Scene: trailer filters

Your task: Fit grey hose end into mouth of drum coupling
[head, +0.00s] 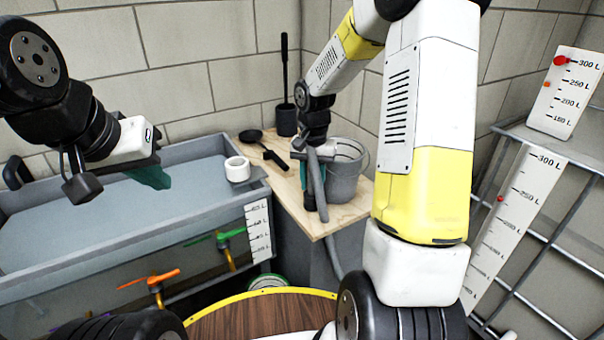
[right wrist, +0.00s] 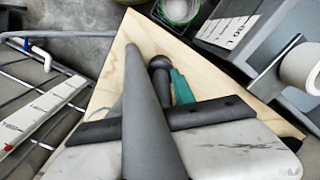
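The grey hose (head: 317,180) stands steeply at my right gripper (head: 315,152), over the wooden bench top. In the right wrist view the hose (right wrist: 148,105) runs between the two dark finger bars of my right gripper (right wrist: 150,122), which look closed around it. Its narrow far end points over the bench. A grey hose length also hangs below the bench edge in the head view. My left gripper (head: 140,170) is up over the trough at the left, apart from the hose; its finger gap is not clear. I cannot pick out the drum coupling or its mouth in either view.
A grey bucket (head: 348,178), a black pan (head: 252,136) and a dark holder (head: 286,120) stand on the wooden bench (head: 285,185). A white cup (head: 238,168) sits at the trough edge (head: 190,228). Orange and green valve handles are below. A metal rack (head: 545,232) is at the right.

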